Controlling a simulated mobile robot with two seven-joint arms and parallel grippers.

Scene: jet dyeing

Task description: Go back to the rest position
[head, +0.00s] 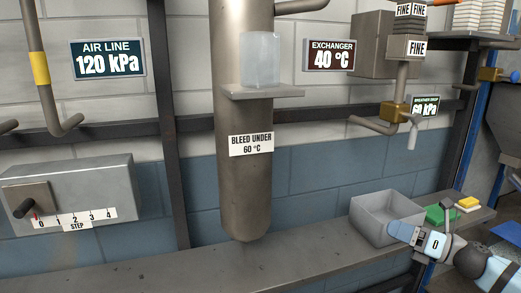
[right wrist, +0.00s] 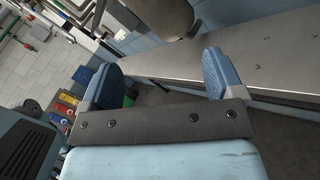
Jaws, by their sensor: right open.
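My right gripper (head: 403,231) comes in from the lower right in the head view. Its blue fingertips are in front of the right side of a grey open bin (head: 372,238) on the shelf; I cannot tell whether they touch it. In the right wrist view the two blue fingers of the gripper (right wrist: 163,70) stand wide apart with nothing between them. A grey shelf (right wrist: 265,65) runs beyond the fingers there. My left gripper is in neither view.
A vertical metal cylinder (head: 243,190) with a small ledge carries a translucent container (head: 261,60). A grey step box with a lever (head: 80,190) is at the left. Green (head: 438,215) and yellow (head: 467,203) items sit right of the bin. The shelf's middle (head: 320,235) is clear.

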